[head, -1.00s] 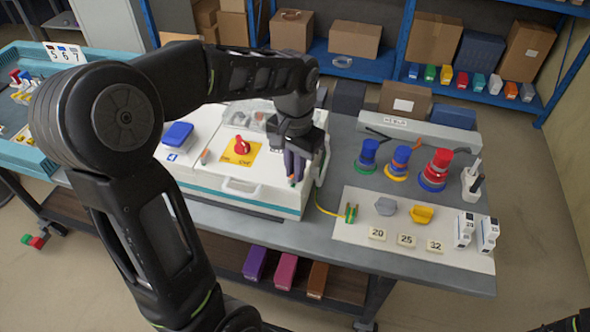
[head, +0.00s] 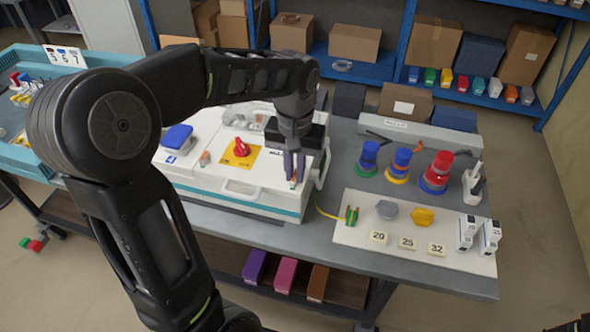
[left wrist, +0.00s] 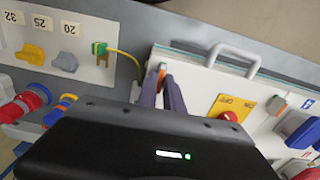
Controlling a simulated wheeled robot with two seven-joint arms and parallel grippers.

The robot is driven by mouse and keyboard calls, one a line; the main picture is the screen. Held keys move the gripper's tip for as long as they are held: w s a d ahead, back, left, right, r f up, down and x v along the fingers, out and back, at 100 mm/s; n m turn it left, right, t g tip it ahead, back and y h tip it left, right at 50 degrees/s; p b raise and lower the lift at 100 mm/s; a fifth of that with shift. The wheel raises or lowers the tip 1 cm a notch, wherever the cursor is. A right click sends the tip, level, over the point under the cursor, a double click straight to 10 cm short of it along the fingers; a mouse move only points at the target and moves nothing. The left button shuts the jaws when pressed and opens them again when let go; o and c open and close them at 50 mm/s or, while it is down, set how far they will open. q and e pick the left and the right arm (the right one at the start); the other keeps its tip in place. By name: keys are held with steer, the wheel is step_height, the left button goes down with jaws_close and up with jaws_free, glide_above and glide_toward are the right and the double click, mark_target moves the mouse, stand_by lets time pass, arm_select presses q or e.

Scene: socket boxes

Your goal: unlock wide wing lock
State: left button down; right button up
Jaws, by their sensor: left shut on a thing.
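The white socket box (head: 238,189) stands on the bench with its lid down. A small orange-and-grey wing lock (head: 292,184) sits near its front right corner; its orange end (left wrist: 162,70) shows between the fingertips in the left wrist view. My left gripper (head: 294,177) points down at this lock and is shut on it; the fingers hide much of it. The gripper also shows in the left wrist view (left wrist: 165,80). A second wing lock (head: 205,157) is at the left of the lid and also shows in the left wrist view (left wrist: 276,105).
A red rotary switch (head: 241,148) on a yellow plate and a blue-lidded socket (head: 177,138) are on the box. A front handle (head: 241,188) sticks out. A white mat (head: 350,232) with plugs and number tiles lies to the right, with coloured plug stacks behind.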

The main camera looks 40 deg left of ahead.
mark_target(295, 175)
arm_select(q)
steer(key=c, duration=1.5)
jaws_free()
step_height(295, 175, up, 8)
steer(key=shift+f, duration=0.1)
